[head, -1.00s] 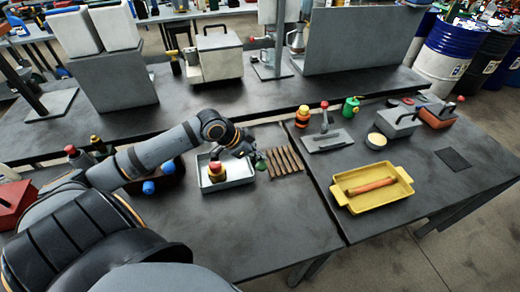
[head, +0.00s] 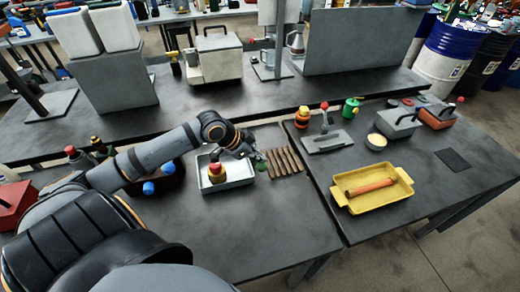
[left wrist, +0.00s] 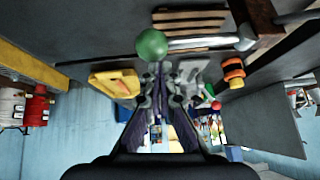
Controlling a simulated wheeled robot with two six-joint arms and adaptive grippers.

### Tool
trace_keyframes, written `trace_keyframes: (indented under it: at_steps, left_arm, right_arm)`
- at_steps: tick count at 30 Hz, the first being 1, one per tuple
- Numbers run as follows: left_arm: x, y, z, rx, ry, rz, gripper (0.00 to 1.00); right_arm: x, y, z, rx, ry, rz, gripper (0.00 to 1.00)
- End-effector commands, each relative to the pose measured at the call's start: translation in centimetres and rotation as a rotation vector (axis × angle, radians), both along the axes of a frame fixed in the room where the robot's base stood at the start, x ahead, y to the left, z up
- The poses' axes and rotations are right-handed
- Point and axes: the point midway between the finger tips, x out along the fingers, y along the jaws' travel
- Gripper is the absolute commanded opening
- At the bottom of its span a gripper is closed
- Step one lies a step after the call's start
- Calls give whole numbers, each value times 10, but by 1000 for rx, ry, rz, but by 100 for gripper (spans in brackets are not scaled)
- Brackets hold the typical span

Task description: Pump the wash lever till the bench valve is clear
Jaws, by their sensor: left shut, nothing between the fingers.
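A green ball knob (left wrist: 152,43) on a silver rod (left wrist: 203,42) shows in the left wrist view, just ahead of my left fingertips; it looks like the wash lever. In the head view the green knob (head: 261,166) is partly hidden by my left gripper (head: 248,155). My left gripper is shut and empty, close to the knob; I cannot tell if they touch. A yellow part with a red top (head: 216,173) stands in a grey tray (head: 238,183) left of the gripper. It may be the bench valve; its cleanness is too small to judge. My right gripper is out of view.
Wooden slats (head: 285,161) lie right of the gripper. On the right table are a grey plate with a red-knobbed lever (head: 326,142), a yellow tray with a brown roll (head: 404,190) and a grey box (head: 398,124). The table front is clear.

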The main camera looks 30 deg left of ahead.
Motion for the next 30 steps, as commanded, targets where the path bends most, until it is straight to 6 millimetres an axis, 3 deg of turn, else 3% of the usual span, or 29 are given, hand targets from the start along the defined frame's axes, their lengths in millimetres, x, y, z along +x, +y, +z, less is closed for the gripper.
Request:
trace_keyframes:
  at_steps: [30]
  left_arm:
    - [17, 20, 57, 1, -1, 1, 0]
  right_arm:
    - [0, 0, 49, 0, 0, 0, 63]
